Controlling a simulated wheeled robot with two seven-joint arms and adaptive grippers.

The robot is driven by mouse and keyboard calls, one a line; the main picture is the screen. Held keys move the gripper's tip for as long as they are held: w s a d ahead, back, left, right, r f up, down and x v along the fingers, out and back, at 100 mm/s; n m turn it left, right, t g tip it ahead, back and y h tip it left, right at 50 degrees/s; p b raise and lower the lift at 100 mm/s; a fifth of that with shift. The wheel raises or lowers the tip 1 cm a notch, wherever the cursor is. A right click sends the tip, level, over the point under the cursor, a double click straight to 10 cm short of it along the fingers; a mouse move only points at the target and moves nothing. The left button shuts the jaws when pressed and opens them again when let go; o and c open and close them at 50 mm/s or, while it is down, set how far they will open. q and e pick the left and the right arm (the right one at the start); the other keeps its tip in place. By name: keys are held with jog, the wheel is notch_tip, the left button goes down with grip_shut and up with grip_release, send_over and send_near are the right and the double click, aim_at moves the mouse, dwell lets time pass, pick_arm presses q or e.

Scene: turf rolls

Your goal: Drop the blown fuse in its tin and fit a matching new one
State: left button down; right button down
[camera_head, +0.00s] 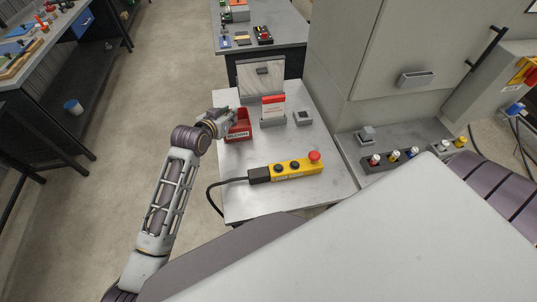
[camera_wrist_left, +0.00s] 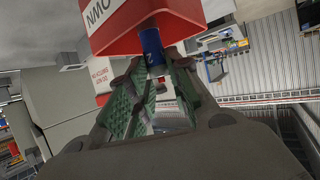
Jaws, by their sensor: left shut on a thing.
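A red tin (camera_head: 238,124) with a white label stands on the grey bench. My left gripper (camera_head: 226,119) is at the tin's left side. In the left wrist view, its green-padded fingers (camera_wrist_left: 152,74) are shut on a blue fuse (camera_wrist_left: 151,46), whose far end overlaps the red tin (camera_wrist_left: 125,45). I cannot tell whether the fuse is inside the tin or just over it. A dark fuse block at the right holds fuses with a red band (camera_head: 375,160), a blue band (camera_head: 393,156) and a yellow band (camera_head: 412,153). My right gripper is out of view.
A yellow control box (camera_head: 297,169) with a red button and black cable lies on the bench (camera_head: 245,203). A red-and-white sign stand (camera_head: 273,109) and a small grey block (camera_head: 303,118) stand behind it. A grey cabinet (camera_head: 365,60) rises at the back right.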

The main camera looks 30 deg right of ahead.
pick_arm(q)
jog(key=shift+f, duration=0.1)
dwell(0.3)
jog(key=c, duration=1.2)
grip_release()
jog(key=shift+c, duration=0.2)
jog(key=v, duration=1.2)
jog(key=shift+f, duration=0.1)
